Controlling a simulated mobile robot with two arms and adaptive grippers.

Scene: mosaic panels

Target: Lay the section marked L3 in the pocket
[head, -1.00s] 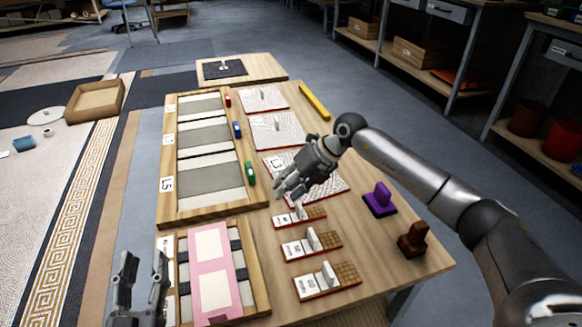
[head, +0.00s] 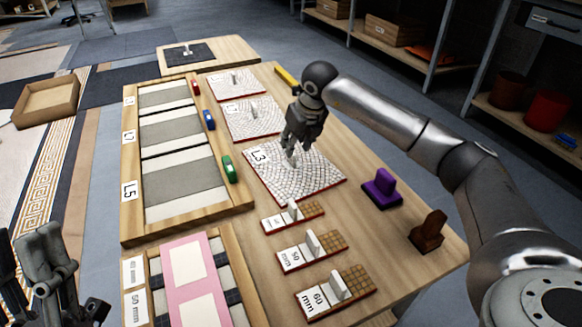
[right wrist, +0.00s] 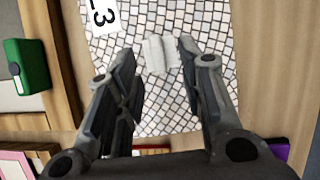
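The L3 section (head: 318,180) is a white mosaic panel with a red edge and an upright pale handle, lying flat on the table. My right gripper (head: 290,158) is right above it, pointing down. In the right wrist view, my open fingers (right wrist: 158,65) stand either side of the pale handle (right wrist: 160,52), apart from it; I cannot tell their height. The wooden frame (head: 228,216) holds grey pockets, including one marked L5 (head: 180,180) and one marked L7 (head: 178,133); the far label is too small to read. My left gripper (head: 27,232) is open and empty at lower left.
Two other mosaic panels (head: 268,128) lie beyond L3. Green (head: 229,169), blue and red blocks stand along the frame's right rail. Several small handled tiles (head: 325,300) lie in front. Purple (head: 382,188) and brown (head: 428,232) pieces stand at right. A pink-covered tray (head: 205,295) is nearer.

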